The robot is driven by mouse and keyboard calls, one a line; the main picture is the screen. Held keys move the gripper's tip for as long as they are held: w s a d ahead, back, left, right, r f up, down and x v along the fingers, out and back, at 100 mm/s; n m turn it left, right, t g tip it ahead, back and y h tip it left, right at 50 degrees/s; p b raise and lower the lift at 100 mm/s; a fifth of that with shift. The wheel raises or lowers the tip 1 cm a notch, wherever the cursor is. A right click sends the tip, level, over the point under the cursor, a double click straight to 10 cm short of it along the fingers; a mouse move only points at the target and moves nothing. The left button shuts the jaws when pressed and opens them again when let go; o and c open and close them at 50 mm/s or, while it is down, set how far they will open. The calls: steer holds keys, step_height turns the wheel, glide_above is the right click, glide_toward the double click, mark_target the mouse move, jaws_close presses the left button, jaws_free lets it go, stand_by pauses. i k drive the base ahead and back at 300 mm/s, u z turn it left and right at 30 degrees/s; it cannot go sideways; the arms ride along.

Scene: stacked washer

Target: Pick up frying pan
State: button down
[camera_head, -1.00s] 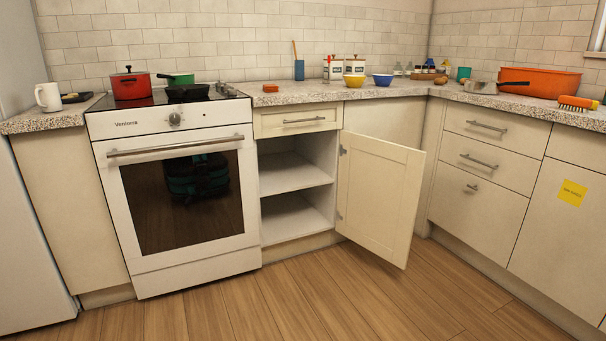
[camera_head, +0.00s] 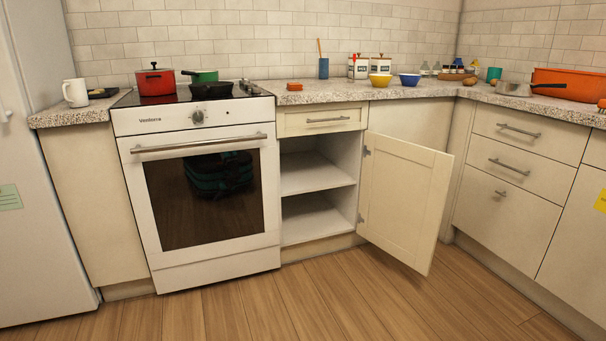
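The frying pan is small in the picture and partly overlaps the green pan. My gripper is not in view.
A lower cabinet right of the oven (camera_head: 205,195) is empty, and its open door (camera_head: 404,200) sticks out into the floor space. The fridge (camera_head: 40,170) stands at left. The wooden floor (camera_head: 250,310) before the oven is clear.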

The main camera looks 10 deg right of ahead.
mark_target(218, 88)
steer(key=u, duration=0.05)
steer(key=i, duration=1)
steer(key=z, duration=0.05)
